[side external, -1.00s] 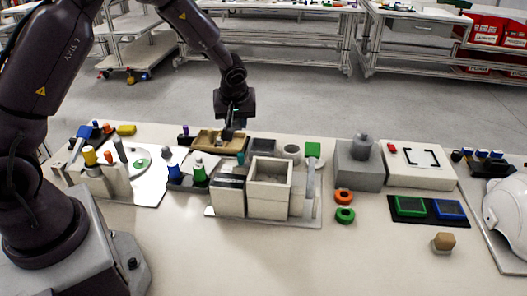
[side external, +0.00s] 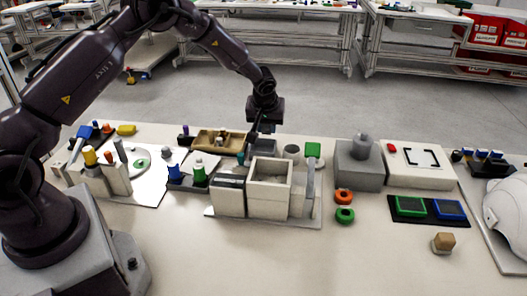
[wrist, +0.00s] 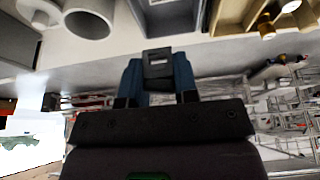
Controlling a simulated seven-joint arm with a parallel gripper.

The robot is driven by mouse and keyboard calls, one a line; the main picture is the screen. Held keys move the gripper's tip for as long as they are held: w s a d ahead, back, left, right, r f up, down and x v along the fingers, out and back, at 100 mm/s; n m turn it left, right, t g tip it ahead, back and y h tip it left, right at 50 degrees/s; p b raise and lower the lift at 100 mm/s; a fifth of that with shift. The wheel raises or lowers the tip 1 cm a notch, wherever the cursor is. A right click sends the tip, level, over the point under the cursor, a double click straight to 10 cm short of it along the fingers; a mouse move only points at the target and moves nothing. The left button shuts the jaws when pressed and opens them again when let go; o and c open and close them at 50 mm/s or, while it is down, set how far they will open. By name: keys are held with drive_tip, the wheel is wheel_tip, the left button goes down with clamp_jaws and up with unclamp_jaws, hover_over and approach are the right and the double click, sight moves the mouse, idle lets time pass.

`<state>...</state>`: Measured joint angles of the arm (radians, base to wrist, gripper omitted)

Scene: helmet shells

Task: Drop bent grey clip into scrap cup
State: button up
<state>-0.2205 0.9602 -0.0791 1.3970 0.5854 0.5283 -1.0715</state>
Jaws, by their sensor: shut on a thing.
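My gripper (side external: 256,139) is shut on the grey clip (wrist: 158,60), which shows as a small dark grey piece with a slot between the blue fingers in the wrist view. The clip is too small to make out in the side view. A round grey cup, likely the scrap cup (side external: 291,151), stands to the right of my gripper in the side view. It also shows at the upper left of the wrist view (wrist: 88,22), apart from the clip.
A tan tray (side external: 205,147) with small parts lies left of my gripper. A dark tray (wrist: 172,16) lies between it and the cup.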

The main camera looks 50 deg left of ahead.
drive_tip(key=shift+f, duration=0.5)
drive_tip(key=o, duration=1)
drive_tip(key=v, duration=1.3)
